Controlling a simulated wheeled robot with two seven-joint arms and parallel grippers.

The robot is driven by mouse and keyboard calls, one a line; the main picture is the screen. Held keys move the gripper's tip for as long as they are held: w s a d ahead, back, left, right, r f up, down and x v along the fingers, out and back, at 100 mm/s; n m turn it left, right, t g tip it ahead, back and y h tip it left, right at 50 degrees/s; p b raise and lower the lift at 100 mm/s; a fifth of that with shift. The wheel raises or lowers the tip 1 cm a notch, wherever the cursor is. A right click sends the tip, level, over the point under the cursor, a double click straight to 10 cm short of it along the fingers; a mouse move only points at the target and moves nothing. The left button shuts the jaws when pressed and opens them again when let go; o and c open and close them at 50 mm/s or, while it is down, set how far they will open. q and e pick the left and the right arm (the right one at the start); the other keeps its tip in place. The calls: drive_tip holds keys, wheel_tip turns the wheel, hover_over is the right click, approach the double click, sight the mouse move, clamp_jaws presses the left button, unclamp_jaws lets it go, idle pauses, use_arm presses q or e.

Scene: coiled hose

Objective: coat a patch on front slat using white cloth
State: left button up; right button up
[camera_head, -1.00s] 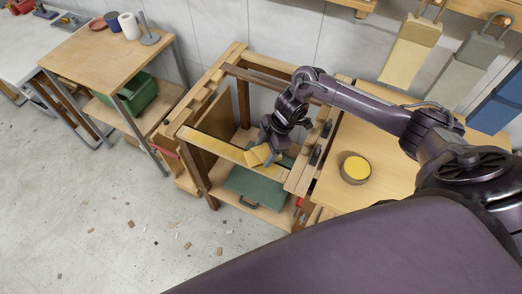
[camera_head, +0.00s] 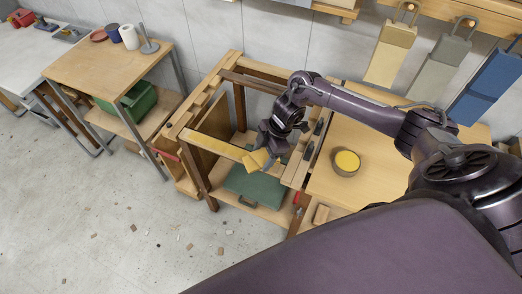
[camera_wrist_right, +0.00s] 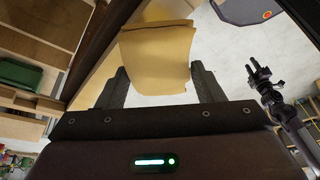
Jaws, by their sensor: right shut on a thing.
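My right gripper (camera_head: 266,146) is shut on a folded cloth (camera_head: 257,159), which looks yellow-tan rather than white. The cloth is at the right end of the front slat (camera_head: 213,146) of the wooden frame; I cannot tell whether it touches. The slat shows a yellow-orange band along its face. In the right wrist view the cloth (camera_wrist_right: 158,62) hangs out beyond the two fingers of the gripper (camera_wrist_right: 160,88). My left gripper (camera_wrist_right: 260,80) shows small at the right of that view; its jaws are unclear. An open tin of yellow stuff (camera_head: 346,162) stands on the bench top.
A green case (camera_head: 253,186) lies on the frame's lower shelf, under the slat. A side table (camera_head: 105,63) with a white roll stands at the left. The floor in front is open, with scattered chips.

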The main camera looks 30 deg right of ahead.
wheel_tip(320, 180, up, 2)
drive_tip(key=shift+r+p, duration=0.1)
drive_tip(key=shift+p, duration=0.5)
drive_tip(key=shift+a+r+p, duration=0.1)
drive_tip(key=shift+r+p, duration=0.25)
drive_tip(key=shift+r, duration=0.05)
drive_tip(key=shift+r+p, duration=0.6)
drive_tip(key=shift+r, duration=0.2)
use_arm(q)
drive_tip(key=r, duration=0.1)
drive_tip(key=s+r, duration=0.1)
drive_tip(key=r, duration=0.1)
drive_tip(key=shift+s+a+r, duration=0.2)
drive_tip(key=shift+s, duration=0.2)
